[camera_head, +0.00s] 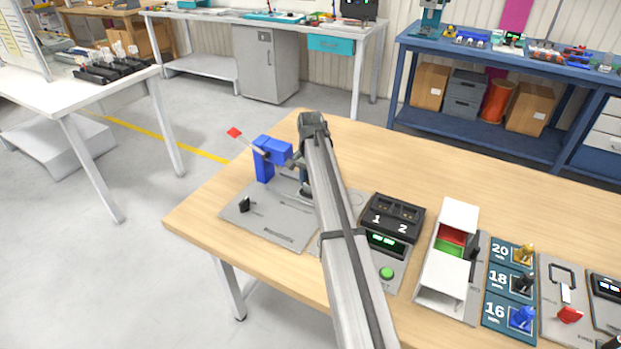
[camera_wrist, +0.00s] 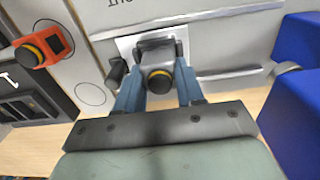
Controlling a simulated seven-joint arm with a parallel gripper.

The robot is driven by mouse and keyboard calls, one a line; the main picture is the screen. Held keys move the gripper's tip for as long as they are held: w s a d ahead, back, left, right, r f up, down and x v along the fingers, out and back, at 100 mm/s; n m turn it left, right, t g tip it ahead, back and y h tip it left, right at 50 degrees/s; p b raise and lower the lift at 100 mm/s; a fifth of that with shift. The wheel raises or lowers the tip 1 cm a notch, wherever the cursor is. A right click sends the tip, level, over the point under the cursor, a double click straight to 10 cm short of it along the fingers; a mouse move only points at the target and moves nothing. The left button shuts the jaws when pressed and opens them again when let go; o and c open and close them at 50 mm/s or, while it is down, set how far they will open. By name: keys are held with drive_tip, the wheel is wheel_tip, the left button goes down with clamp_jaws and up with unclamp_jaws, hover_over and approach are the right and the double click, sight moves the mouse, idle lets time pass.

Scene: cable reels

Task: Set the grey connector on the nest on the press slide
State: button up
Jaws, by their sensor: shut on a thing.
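In the wrist view my gripper (camera_wrist: 158,82) has its two blue fingers closed on the sides of the grey connector (camera_wrist: 157,48), which shows a dark round end with a yellow ring. The connector is over a pale square plate (camera_wrist: 124,44) on the press slide, which appears to be the nest. The connector hides most of it, and I cannot tell if they touch. In the head view the blue press (camera_head: 264,165) with its red-tipped lever stands left of my gripper (camera_head: 305,188), which my arm partly hides.
A grey base plate (camera_head: 270,222) lies under the press, with a small black knob (camera_head: 244,205) at its left. Right of my arm stand a black unit marked 1 and 2 (camera_head: 392,215), a white bin (camera_head: 445,275) and teal stands (camera_head: 508,282). The back of the wooden table is clear.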

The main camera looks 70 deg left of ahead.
drive_tip(key=o, duration=1.1)
drive_tip(key=shift+r, duration=3.95)
